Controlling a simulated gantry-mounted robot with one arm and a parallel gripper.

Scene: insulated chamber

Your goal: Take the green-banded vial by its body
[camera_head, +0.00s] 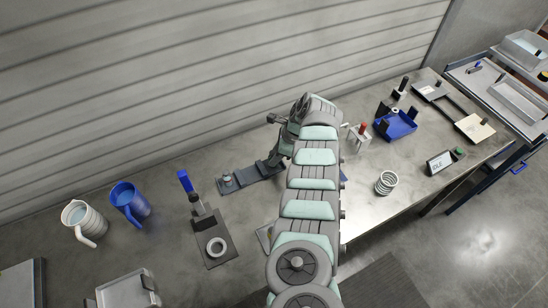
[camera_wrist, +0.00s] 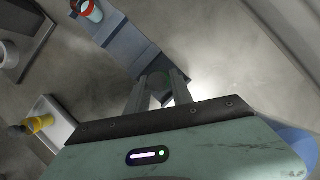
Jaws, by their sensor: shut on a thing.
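In the wrist view my gripper (camera_wrist: 160,82) is shut, its two fingers on either side of a small round thing with a dark green part, which I take for the green-banded vial (camera_wrist: 161,98). Most of the vial is hidden by the fingers and shadow. It is at the near end of a blue-grey rack (camera_wrist: 123,43); I cannot tell whether it is still seated there. A red-banded vial (camera_wrist: 87,10) stands at the rack's far end. In the head view the rack (camera_head: 255,173) shows beside my arm, which hides the held vial.
A white tray (camera_wrist: 52,112) with a yellow-banded thing (camera_wrist: 41,123) lies at the left in the wrist view.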

